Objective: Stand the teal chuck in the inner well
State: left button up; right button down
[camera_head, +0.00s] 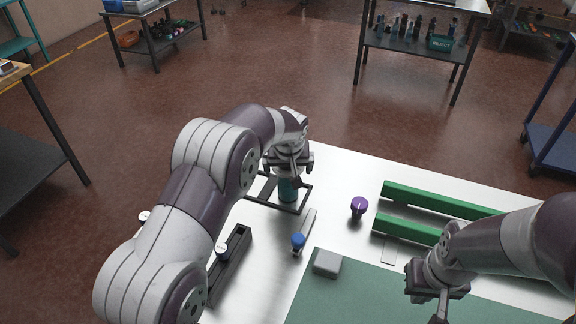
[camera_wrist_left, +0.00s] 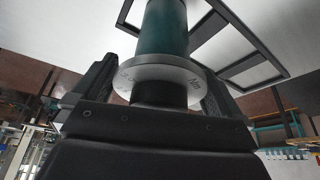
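The teal chuck (camera_head: 288,189) is upright below my left gripper (camera_head: 291,172), within the outline of a dark open frame (camera_head: 258,200) on the white table. In the left wrist view, the chuck (camera_wrist_left: 165,28) has a grey flange and a dark neck. The fingers of my left gripper (camera_wrist_left: 160,85) close on both sides of the flange. The chuck's lower end is out of that view, so I cannot tell whether it touches the table. The frame (camera_wrist_left: 248,64) has bars dividing it into compartments. My right gripper (camera_head: 438,300) is empty above the green mat; its finger gap is unclear.
A blue-topped piece (camera_head: 298,241), a purple knob (camera_head: 359,207) and a grey block (camera_head: 327,263) are on the table. A dark slotted rack (camera_head: 231,262) is at left, partly behind my left arm. Green rails (camera_head: 440,200) are at right, beyond the green mat (camera_head: 345,298).

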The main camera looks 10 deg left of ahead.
pick_arm(q)
jog(key=shift+r, duration=0.1)
jog(key=shift+r, duration=0.3)
jog(key=v, duration=1.1)
jog(key=shift+s+r+b, duration=0.2)
jog(key=shift+b, duration=0.25)
